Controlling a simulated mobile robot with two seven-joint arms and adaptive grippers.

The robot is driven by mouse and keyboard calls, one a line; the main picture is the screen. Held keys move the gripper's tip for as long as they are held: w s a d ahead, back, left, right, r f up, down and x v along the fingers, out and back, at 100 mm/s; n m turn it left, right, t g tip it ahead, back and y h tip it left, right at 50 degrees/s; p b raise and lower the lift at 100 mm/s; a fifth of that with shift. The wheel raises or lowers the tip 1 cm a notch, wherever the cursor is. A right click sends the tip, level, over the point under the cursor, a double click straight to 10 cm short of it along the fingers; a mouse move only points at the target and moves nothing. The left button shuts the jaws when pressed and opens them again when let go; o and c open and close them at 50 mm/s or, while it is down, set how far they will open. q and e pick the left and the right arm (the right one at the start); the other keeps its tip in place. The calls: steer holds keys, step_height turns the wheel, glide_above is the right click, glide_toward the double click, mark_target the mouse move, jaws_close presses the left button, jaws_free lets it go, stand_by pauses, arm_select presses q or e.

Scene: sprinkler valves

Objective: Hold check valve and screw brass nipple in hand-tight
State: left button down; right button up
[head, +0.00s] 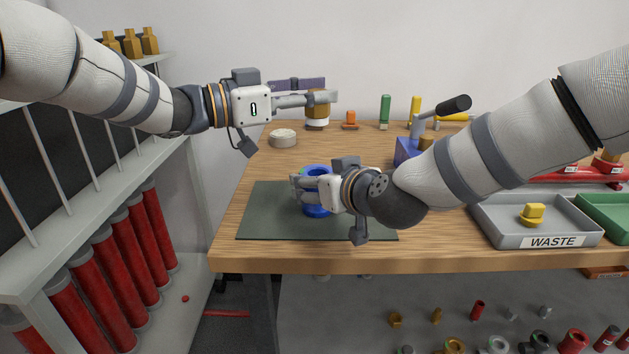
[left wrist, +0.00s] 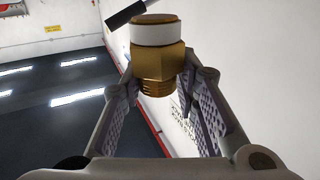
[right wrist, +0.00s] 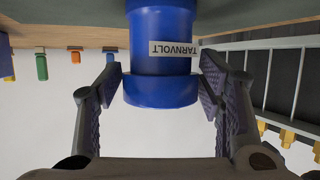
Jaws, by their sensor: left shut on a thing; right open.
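My left gripper (head: 318,98) is shut on the brass nipple (head: 318,110) and holds it in the air over the back of the table. In the left wrist view the nipple (left wrist: 160,65) has a hex body, a white band and a threaded end. The blue check valve (head: 317,211) stands on the dark mat (head: 262,215). My right gripper (head: 303,190) is open with its fingers around the valve. In the right wrist view the valve body (right wrist: 160,85), labelled TARNVOLT, lies between the spread fingers (right wrist: 160,92). The right hand hides part of the valve in the head view.
A white round roll (head: 283,138) lies behind the mat. A blue vise-like tool (head: 405,152) stands behind my right forearm. A grey WASTE tray (head: 490,215) with a yellow piece (head: 532,214) is at the right. The mat's left part is clear.

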arm_select(q)
steer(key=shift+r, duration=0.1)
arm_select(e)
steer(key=x, duration=0.5)
steer(key=shift+s, duration=0.1)
jaws_close()
steer(key=c, duration=0.6)
jaws_free()
steer(key=c, duration=0.6)
